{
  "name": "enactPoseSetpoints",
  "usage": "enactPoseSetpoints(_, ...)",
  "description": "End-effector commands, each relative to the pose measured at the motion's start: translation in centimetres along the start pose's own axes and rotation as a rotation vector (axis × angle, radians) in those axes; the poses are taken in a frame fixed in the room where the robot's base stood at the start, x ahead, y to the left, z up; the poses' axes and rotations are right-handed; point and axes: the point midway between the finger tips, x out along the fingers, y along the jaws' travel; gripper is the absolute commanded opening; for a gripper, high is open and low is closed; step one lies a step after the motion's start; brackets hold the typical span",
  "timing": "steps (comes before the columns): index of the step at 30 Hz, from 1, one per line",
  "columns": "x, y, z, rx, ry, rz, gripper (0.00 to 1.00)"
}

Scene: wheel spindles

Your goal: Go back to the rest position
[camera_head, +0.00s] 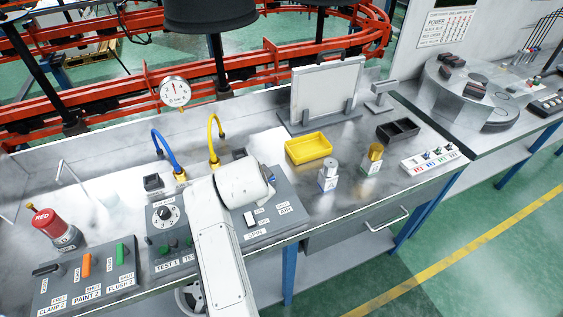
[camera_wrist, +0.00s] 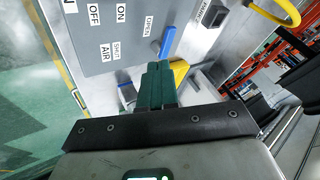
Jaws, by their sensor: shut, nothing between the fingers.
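My gripper (camera_wrist: 160,84) shows in the wrist view as two dark green fingers pressed together, with nothing between them. It is in front of the grey panel labelled AIR (camera_wrist: 95,50), close to a blue lever (camera_wrist: 167,42). I cannot tell whether the fingertips touch the lever. In the head view my white arm reaches over the bench to this same panel (camera_head: 285,200) and hides the gripper. A bit of the blue lever (camera_head: 272,179) shows just right of the arm's end.
A blue hose (camera_head: 163,147) and a yellow hose (camera_head: 214,140) rise behind my arm. A yellow bin (camera_head: 308,148), small bottles and a black tray (camera_head: 398,130) stand to the right. A red button (camera_head: 44,219) and labelled levers are at left. Orange rails (camera_head: 100,95) run behind the bench.

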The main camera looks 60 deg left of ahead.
Motion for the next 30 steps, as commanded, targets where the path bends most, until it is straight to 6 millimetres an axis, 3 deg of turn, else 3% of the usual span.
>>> enactPoseSetpoints(8,0.0,0.2,0.0,0.000,0.000,0.001,0.00)
enactPoseSetpoints(11,0.3,1.9,-0.5,0.004,-0.001,0.016,0.00)
enactPoseSetpoints(13,0.7,4.7,-1.2,0.009,-0.004,0.040,0.00)
enactPoseSetpoints(17,1.0,12.7,-2.6,0.017,-0.015,0.105,0.00)
enactPoseSetpoints(22,-0.1,24.5,-3.4,0.031,-0.040,0.197,0.00)
enactPoseSetpoints(26,-2.1,33.3,-2.8,0.048,-0.065,0.263,0.00)
enactPoseSetpoints(30,-5.4,42.3,-0.8,0.070,-0.100,0.329,0.00)
